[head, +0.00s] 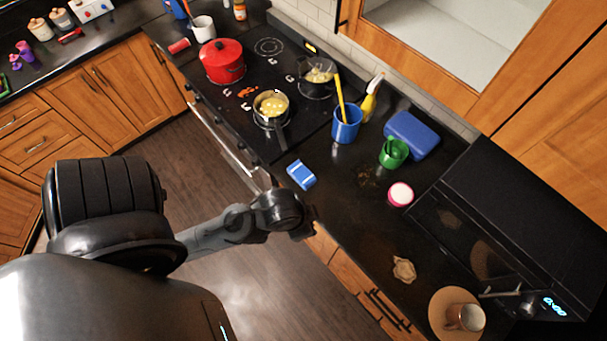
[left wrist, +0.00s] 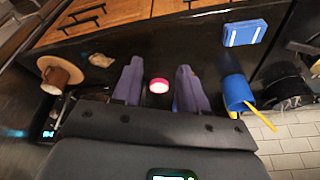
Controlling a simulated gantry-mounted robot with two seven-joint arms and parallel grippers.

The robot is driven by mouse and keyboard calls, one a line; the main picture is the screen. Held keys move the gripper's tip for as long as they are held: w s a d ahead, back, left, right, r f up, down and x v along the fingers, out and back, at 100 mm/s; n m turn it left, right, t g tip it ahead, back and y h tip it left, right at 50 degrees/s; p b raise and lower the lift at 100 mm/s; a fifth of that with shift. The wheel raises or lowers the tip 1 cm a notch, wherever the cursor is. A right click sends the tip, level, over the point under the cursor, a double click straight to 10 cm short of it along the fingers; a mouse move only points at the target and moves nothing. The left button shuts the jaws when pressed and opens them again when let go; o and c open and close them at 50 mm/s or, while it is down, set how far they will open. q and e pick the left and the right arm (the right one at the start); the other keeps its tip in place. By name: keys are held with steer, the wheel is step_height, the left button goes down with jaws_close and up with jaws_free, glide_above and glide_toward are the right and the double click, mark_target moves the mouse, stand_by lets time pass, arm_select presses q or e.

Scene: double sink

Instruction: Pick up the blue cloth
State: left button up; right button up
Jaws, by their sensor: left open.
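The blue cloth (head: 301,174), a small folded piece with a white band, lies flat on the black counter near its front edge, right of the stove. It also shows at the upper right of the left wrist view (left wrist: 244,33). My left gripper (left wrist: 159,68) is open, with nothing between its fingers. In the head view, the end of my left arm is near the counter's front edge, below the cloth in the picture and apart from it; its fingers are mostly hidden there. My right gripper is not in view.
A blue cup (head: 346,124) with a yellow utensil, a green cup (head: 393,153), a blue box (head: 412,135) and a pink-and-white jar (head: 400,194) stand behind and right of the cloth. A pan (head: 271,106) sits on the stove, its handle toward the cloth.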

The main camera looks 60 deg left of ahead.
arm_select(q)
steer(key=shift+o, duration=0.3)
steer(key=shift+d, duration=0.1)
steer(key=shift+o, duration=1.2)
steer(key=o, duration=0.8)
